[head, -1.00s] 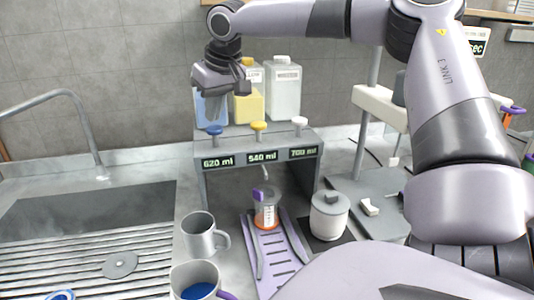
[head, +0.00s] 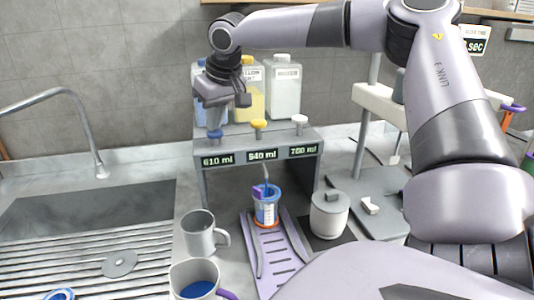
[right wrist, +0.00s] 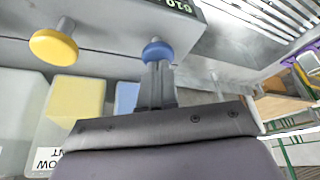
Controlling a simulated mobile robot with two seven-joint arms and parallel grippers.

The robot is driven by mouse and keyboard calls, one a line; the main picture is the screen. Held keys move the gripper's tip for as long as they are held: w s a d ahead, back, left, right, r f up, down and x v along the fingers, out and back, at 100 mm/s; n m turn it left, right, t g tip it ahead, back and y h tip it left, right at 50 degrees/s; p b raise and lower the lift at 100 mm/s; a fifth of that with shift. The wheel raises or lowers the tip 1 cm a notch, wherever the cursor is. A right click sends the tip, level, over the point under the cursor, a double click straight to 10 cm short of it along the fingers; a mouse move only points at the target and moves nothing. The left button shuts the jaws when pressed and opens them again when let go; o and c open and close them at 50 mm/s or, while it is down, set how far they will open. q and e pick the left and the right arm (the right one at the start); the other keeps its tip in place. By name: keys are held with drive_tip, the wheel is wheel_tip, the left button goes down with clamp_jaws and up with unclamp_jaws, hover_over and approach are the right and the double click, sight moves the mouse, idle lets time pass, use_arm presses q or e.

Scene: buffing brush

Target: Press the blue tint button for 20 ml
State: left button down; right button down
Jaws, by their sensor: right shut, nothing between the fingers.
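The blue tint button (head: 214,134) is at the left end of the grey dispenser's top (head: 270,140). My right gripper (head: 215,124) is shut and empty, pointing down with its fingertips on or just above that button. In the right wrist view the fingertips (right wrist: 157,66) meet the blue button (right wrist: 157,50). The display below the blue button (head: 217,159) reads 610 ml. The left gripper is not in view.
The yellow button (head: 259,124) and white button (head: 299,119) stand to the right, with displays reading 540 ml and 700 ml. Tint bottles (head: 283,88) stand behind. Two mugs (head: 200,238) and a lidded pot (head: 329,215) stand in front; a sink (head: 90,215) is at left.

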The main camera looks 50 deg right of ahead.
drive_tip(key=shift+r, duration=0.1)
drive_tip(key=shift+r+p, duration=0.6)
drive_tip(key=shift+r, duration=0.6)
drive_tip(key=shift+f+b, duration=0.3)
drive_tip(key=shift+f, duration=1.15)
drive_tip(key=shift+r, duration=0.15)
drive_tip(key=shift+r+p, duration=0.3)
drive_tip(key=shift+r, duration=0.95)
